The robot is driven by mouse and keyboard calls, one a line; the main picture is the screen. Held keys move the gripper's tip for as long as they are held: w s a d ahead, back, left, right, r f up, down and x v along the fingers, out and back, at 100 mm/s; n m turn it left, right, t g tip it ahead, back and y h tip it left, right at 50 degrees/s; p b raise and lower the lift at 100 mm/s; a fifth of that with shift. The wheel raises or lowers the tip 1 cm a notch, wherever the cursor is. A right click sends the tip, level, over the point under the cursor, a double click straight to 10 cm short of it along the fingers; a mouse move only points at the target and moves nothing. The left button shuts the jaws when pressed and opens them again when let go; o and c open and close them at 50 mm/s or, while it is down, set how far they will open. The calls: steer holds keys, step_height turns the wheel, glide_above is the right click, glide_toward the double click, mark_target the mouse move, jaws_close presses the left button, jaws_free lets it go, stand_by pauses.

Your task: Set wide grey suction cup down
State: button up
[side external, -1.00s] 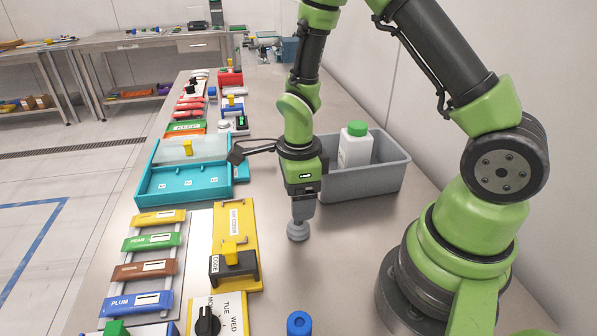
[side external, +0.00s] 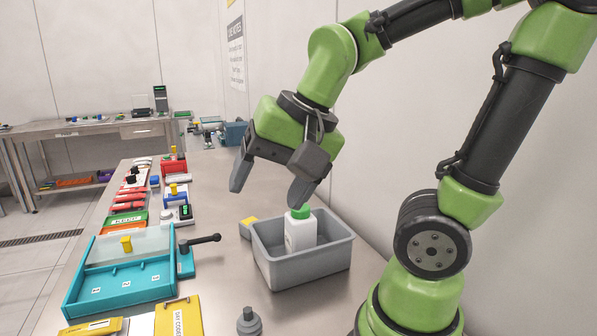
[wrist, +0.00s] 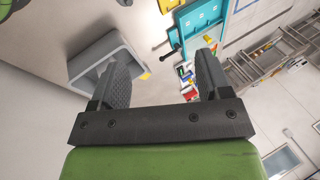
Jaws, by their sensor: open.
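The grey suction cup (side external: 249,323) stands upright on the metal table at the bottom edge of the side view, its lower part cut off by the frame. Nothing touches the part that shows. My gripper (side external: 268,195) is open and empty. It is raised well above the table, over and behind the grey bin, away from the cup. In the wrist view the two dark fingers of my gripper (wrist: 164,70) are spread apart with nothing between them.
A grey bin (side external: 312,277) holds a white bottle with a green cap (side external: 300,232). A teal tray (side external: 122,292) with a black-handled lever (side external: 202,240) lies left of it. A yellow-topped block (side external: 247,226) is beside the bin. Table around the cup looks clear.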

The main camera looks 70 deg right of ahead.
steer(key=s+r+n, duration=0.1)
steer(key=n, duration=0.1)
steer(key=s+n+t, duration=0.1)
steer(key=s+n, duration=0.1)
steer(key=s+a+r+n+t, duration=0.1)
steer(key=n, duration=0.1)
steer(key=shift+s+a+r+n+y, duration=0.1)
steer(key=shift+s+r+n+y, duration=0.1)
steer(key=shift+r+n+y, duration=0.15)
stand_by(0.7)
